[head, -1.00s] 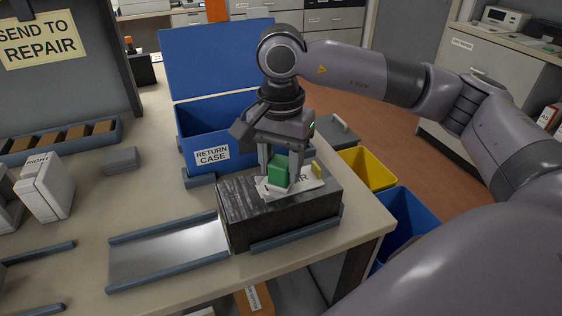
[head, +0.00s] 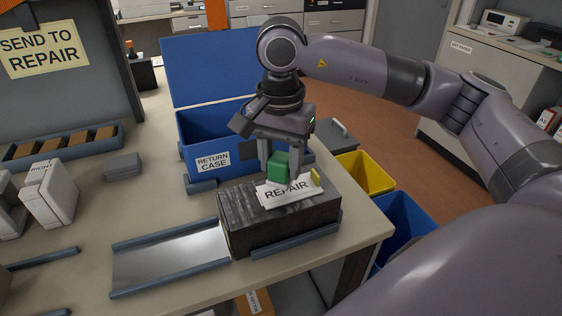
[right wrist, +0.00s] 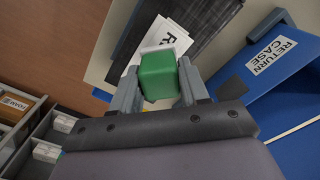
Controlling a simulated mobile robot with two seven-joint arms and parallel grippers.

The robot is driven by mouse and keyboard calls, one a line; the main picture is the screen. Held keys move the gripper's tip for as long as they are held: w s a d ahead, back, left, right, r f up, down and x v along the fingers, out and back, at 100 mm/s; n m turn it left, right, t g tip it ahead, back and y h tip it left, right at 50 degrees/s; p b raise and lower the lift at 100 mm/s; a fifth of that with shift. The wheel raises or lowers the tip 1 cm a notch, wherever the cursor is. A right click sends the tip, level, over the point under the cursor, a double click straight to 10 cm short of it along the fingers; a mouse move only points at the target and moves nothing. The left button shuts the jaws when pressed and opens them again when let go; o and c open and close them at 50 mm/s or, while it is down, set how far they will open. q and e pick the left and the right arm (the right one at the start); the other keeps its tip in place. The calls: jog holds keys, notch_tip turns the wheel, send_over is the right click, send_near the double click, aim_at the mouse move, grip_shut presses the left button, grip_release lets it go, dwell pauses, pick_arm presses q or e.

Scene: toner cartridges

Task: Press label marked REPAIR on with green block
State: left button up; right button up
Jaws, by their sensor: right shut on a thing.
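My right gripper (head: 279,174) is shut on the green block (head: 279,166), which also shows between the fingers in the right wrist view (right wrist: 158,75). The block is just above or on the white label marked REPAIR (head: 297,190); I cannot tell whether they touch. In the right wrist view the label (right wrist: 172,40) shows beyond the block. My left gripper is not in view.
The open blue return case (head: 184,140) stands behind the dark cartridge. A metal slide (head: 175,262) lies to its left, and dark rails edge it. White cartridges (head: 50,195) and a grey block (head: 123,165) are at left. Yellow (head: 365,175) and blue bins (head: 402,225) stand beyond the right edge.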

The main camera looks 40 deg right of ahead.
jog(key=shift+r+p, duration=1.15)
jog(key=shift+r, duration=1)
jog(key=shift+f, duration=0.15)
